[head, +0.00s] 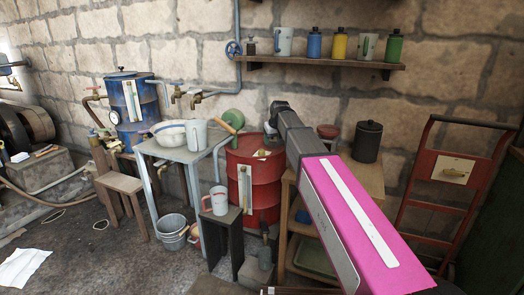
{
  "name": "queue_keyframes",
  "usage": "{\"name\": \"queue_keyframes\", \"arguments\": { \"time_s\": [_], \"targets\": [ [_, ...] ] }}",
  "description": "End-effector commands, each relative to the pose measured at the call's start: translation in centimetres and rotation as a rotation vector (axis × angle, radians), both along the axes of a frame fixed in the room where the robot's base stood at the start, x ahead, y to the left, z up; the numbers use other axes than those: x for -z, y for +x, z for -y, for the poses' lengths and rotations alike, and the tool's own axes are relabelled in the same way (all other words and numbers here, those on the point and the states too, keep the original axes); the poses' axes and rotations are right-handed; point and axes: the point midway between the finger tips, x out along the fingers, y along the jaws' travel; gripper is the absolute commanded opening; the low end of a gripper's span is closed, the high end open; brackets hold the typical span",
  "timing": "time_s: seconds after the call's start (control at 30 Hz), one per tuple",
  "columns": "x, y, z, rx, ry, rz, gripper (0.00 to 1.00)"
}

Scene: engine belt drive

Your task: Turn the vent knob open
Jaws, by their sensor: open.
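I cannot make out for certain which part is the vent knob. A red drum (253,187) with a pale gauge strip on its front stands at centre, with a small tan fitting (262,153) on its top. A blue handwheel (233,48) sits on the wall pipe above it. My gripper (279,108) is at the dark end of my pink arm, in front of the wall and above the drum's right side. It is open and appears empty; its fingertips are small and hard to see. My arm hides what lies behind it, including part of the drum's right side.
A table (172,152) with a basin (169,132) and jug (196,134) stands left of the drum. A blue drum (131,112) is farther left. A dark stool (225,235) with a mug (216,202) stands before the red drum. A shelf (330,64) hangs above. Left floor is mostly open.

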Motion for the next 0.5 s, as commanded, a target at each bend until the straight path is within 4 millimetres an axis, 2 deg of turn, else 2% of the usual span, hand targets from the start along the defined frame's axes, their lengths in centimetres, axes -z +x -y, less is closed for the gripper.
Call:
{"name": "queue_keyframes", "arguments": {
  "time_s": [0.5],
  "targets": [
    [-2.9,-1.1,0.6,0.0,0.0,0.0,0.57]
  ]
}}
